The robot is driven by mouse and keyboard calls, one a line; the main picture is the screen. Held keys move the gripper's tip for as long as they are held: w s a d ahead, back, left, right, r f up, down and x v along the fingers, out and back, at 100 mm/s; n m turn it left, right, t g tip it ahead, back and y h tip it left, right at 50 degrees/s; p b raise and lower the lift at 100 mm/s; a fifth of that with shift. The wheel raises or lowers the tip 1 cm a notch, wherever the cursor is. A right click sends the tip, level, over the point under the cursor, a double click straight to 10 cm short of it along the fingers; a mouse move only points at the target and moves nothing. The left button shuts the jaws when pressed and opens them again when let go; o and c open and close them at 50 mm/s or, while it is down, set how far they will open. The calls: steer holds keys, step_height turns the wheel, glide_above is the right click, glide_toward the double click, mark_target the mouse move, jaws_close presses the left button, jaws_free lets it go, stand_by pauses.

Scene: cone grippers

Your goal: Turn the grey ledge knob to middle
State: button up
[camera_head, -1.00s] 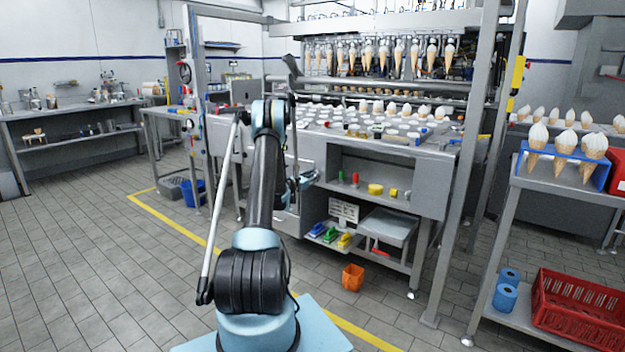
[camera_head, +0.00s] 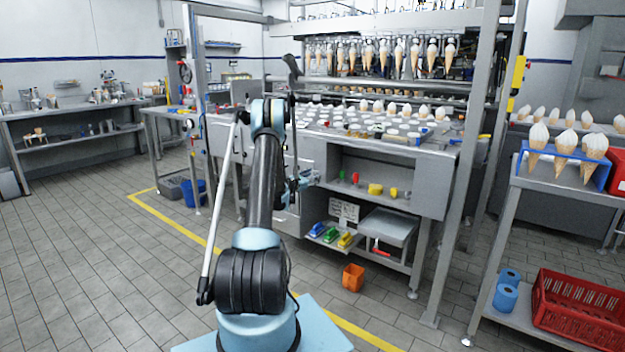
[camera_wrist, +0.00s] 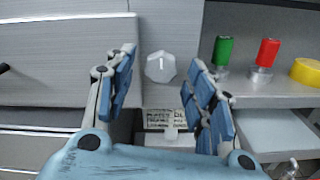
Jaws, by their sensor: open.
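The grey ledge knob (camera_wrist: 160,66) is a pale, many-sided knob at the left end of the ledge (camera_wrist: 285,98) in the wrist view. My gripper (camera_wrist: 161,60) is open, with one blue-padded finger to each side of the knob. The knob shows in the gap between the fingertips, apart from both of them in the picture. How deep the fingers reach beside it is hard to tell. In the head view my gripper (camera_head: 308,179) is small, beside the left end of the ledge, and I cannot make out the grey knob there.
A green knob (camera_wrist: 223,50) and a red knob (camera_wrist: 267,52) stand to the right on the ledge, then a yellow round thing (camera_wrist: 306,71). A grey panel (camera_wrist: 70,60) lies left. A label card (camera_wrist: 165,118) shows below.

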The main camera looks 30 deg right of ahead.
steer(key=v, duration=1.1)
steer(key=shift+a, duration=0.25)
